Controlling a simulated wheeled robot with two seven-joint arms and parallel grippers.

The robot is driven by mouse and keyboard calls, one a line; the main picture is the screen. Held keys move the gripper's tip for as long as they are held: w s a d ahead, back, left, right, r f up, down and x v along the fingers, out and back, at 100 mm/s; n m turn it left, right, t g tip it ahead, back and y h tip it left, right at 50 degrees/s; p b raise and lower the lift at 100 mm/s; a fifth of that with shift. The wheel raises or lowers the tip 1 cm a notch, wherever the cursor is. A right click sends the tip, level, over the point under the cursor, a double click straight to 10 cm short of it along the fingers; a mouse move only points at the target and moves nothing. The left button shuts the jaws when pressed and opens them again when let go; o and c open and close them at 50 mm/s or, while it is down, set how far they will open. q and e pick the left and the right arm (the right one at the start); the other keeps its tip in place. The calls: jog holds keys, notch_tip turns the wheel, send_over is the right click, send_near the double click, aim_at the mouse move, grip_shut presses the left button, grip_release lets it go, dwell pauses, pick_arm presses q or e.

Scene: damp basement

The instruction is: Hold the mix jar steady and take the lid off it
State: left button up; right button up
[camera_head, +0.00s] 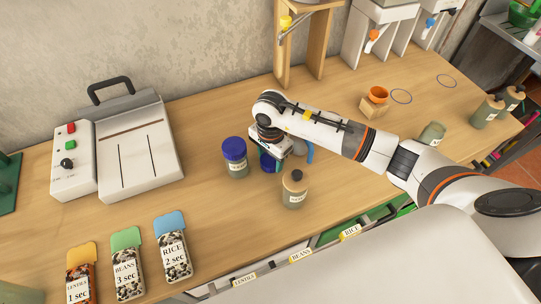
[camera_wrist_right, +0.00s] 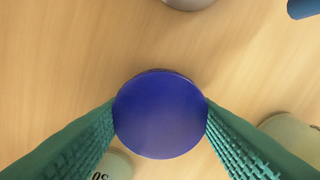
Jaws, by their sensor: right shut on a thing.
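A jar with a dark blue lid (camera_head: 235,160) stands upright on the wooden bench; its label is too small to read. My right gripper (camera_head: 271,161) is just right of this jar, pointing down. Its green fingers are shut on a blue round lid (camera_wrist_right: 160,115), seen from above in the wrist view. In the head view this blue piece (camera_head: 267,163) is partly hidden by the gripper. I cannot tell whether anything is under it. A jar with a tan top (camera_head: 295,190) stands in front of the gripper. My left gripper is not in view.
A white machine with a black handle (camera_head: 125,150) stands at left. Three labelled containers (camera_head: 128,265) stand at front left. An orange cup (camera_head: 377,95) sits on a wooden block, with more jars (camera_head: 487,112) at right. A blue-grey curved thing (camera_head: 309,152) is close beside the gripper.

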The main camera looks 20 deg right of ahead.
jog(key=shift+f, duration=0.35)
jog(key=o, duration=1.1)
